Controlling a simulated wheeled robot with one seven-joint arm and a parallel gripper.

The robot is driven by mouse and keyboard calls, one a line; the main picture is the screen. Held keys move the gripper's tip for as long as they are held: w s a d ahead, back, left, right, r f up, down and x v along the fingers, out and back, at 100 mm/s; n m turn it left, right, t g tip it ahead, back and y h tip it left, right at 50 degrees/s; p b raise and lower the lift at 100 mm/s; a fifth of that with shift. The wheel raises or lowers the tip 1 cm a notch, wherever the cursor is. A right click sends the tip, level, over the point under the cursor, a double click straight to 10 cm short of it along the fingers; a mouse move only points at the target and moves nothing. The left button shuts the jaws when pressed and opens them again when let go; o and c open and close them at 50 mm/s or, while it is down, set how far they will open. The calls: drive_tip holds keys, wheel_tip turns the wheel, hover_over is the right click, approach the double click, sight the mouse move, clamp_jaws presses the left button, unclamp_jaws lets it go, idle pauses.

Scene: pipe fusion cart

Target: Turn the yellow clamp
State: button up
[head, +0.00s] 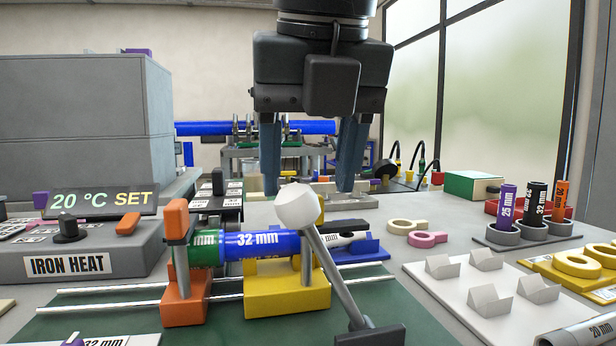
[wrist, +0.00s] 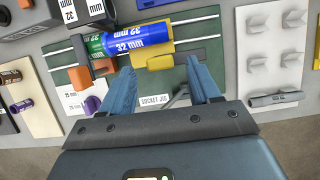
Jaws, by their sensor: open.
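The yellow clamp (head: 287,288) sits on the rails at the front, under a blue 32 mm pipe (head: 262,243). It also shows in the wrist view (wrist: 152,61), just beyond my fingertips. A white knob on a grey rod (head: 335,270) stands in front and hides part of the clamp. An orange clamp (head: 185,300) stands to its left, at a green fitting (head: 205,247) on the pipe. My gripper (head: 311,187) is open and empty, fingers pointing down, apart from the clamp. In the wrist view the two fingers (wrist: 161,78) spread either side of the clamp's near edge.
The iron heat box (head: 85,255) is at the left. A white tray with several holders (head: 450,300) and cups with upright pipes (head: 530,228) are at the right. A green mat (head: 110,325) lies below the rails.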

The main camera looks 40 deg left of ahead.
drive_tip(key=p+v, duration=0.1)
drive_tip(key=v, duration=0.4)
drive_tip(key=shift+s+r, duration=0.1)
drive_tip(key=shift+r, duration=0.05)
idle(0.3)
